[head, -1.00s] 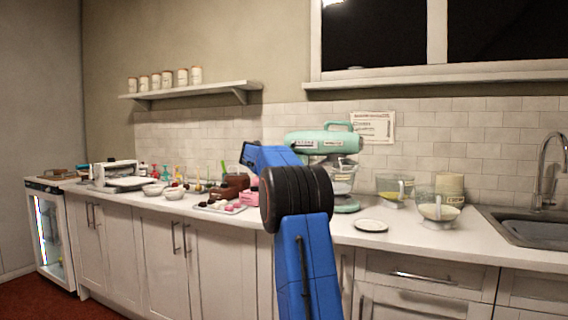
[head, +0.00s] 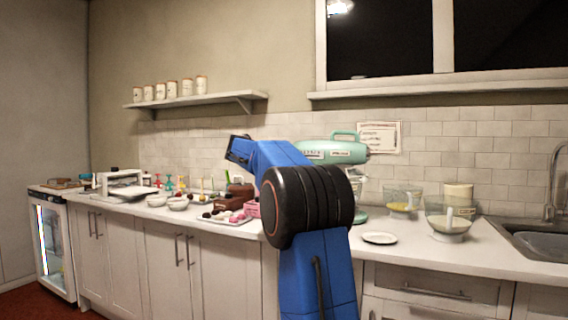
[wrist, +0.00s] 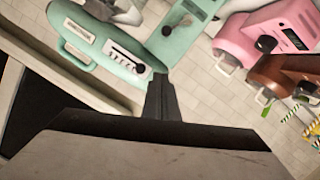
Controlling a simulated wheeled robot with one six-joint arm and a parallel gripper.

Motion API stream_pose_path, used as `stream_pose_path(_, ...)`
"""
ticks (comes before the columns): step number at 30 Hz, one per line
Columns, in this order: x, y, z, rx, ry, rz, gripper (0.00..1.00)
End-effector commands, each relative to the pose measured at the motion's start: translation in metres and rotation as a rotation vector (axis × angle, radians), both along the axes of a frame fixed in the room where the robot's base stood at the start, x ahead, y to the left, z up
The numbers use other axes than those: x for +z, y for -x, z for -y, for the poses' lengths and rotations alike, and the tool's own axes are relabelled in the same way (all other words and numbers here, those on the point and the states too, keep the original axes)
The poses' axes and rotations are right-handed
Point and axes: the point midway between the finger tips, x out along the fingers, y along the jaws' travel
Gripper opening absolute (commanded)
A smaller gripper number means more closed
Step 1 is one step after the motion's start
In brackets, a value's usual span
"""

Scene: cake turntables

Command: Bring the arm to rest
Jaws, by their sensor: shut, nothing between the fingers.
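My gripper (wrist: 162,98) shows in the wrist view as a dark narrow pair of fingers pressed together, with nothing between them. It points out over the scene, clear of any object that I can make out. In the head view my blue arm is folded up in front of the counter, with its black joint nearest the camera. The gripper itself cannot be made out in that view.
A mint stand mixer (head: 335,150) stands behind my arm; it also shows tilted in the wrist view (wrist: 90,35). A pink machine (wrist: 265,35) is at upper right there. Glass bowls (head: 449,222), a white plate (head: 379,238) and a sink (head: 540,245) are at right.

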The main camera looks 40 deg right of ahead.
Motion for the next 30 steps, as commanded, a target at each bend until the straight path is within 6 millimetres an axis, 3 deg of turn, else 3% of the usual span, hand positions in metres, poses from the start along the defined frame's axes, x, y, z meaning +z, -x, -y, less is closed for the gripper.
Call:
stream_pose_path(5,0.001,0.002,-0.008,0.001,0.000,-0.001,0.00)
stream_pose_path(23,0.001,0.003,-0.009,0.001,-0.002,-0.001,0.00)
stream_pose_path(26,-0.001,0.009,-0.018,0.011,-0.016,-0.009,0.00)
stream_pose_path(30,-0.018,0.029,-0.049,0.048,-0.078,-0.045,0.00)
